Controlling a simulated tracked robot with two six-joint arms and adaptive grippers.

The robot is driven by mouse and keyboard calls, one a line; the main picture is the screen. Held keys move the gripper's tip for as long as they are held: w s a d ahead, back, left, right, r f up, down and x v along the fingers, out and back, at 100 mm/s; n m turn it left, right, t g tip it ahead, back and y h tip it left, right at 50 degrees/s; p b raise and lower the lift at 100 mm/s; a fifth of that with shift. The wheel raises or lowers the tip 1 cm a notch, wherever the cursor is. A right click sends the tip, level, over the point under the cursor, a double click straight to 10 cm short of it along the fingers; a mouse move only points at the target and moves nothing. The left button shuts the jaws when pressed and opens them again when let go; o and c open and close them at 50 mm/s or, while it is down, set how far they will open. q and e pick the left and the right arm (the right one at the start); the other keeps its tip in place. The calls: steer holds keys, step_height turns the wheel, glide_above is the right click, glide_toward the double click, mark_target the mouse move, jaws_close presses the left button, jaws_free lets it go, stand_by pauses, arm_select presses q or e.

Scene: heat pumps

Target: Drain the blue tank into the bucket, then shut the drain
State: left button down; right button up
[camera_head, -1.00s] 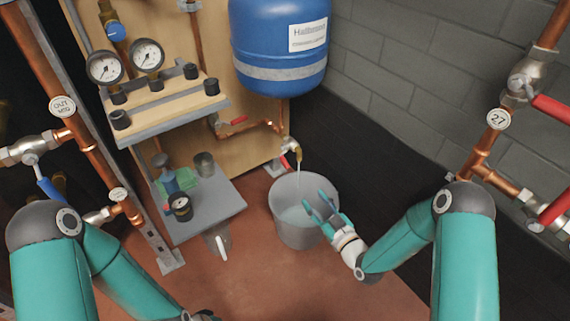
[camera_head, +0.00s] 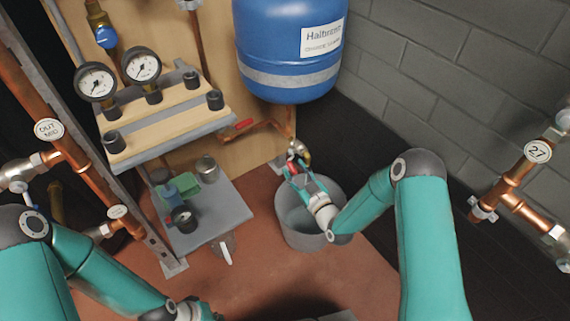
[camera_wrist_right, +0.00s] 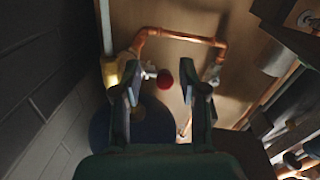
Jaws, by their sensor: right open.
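The blue tank (camera_head: 290,50) hangs on the wooden panel at the top. Below it, the drain valve's brass spout (camera_head: 299,148) sits over the grey bucket (camera_head: 330,238) on the floor. My right gripper (camera_head: 291,172) is over the bucket, at the drain valve, and partly hides it. In the right wrist view the drain's red handle (camera_wrist_right: 164,79) shows end-on between the two open fingertips, with no clear contact. The spout is left of the left finger. I cannot make out a water stream now. My left gripper (camera_head: 202,313) is at the bottom edge, its fingers not visible.
Two gauges (camera_head: 143,65) sit above a wooden shelf (camera_head: 165,125). A low grey trolley (camera_head: 215,215) with small items stands left of the bucket. Copper pipes with valves run at the far left and right. A block wall (camera_head: 435,60) is at the right.

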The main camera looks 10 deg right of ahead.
steer(key=shift+w+a, duration=0.15)
steer(key=shift+w, duration=0.05)
steer(key=shift+c, duration=0.3)
steer(key=shift+a, duration=0.15)
jaws_close()
steer(key=shift+r+p, duration=0.3)
steer(key=shift+p, duration=0.1)
steer(key=r+g+p, duration=0.1)
steer(key=g+p, duration=0.1)
steer(key=p, duration=0.2)
steer(key=shift+s+r+g+h, duration=0.1)
steer(key=shift+r+g+h, duration=0.2)
steer(key=shift+r+h, duration=0.1)
steer(key=shift+f+g+p, duration=0.1)
steer(key=shift+g+p, duration=0.4)
steer(key=shift+g, duration=0.2)
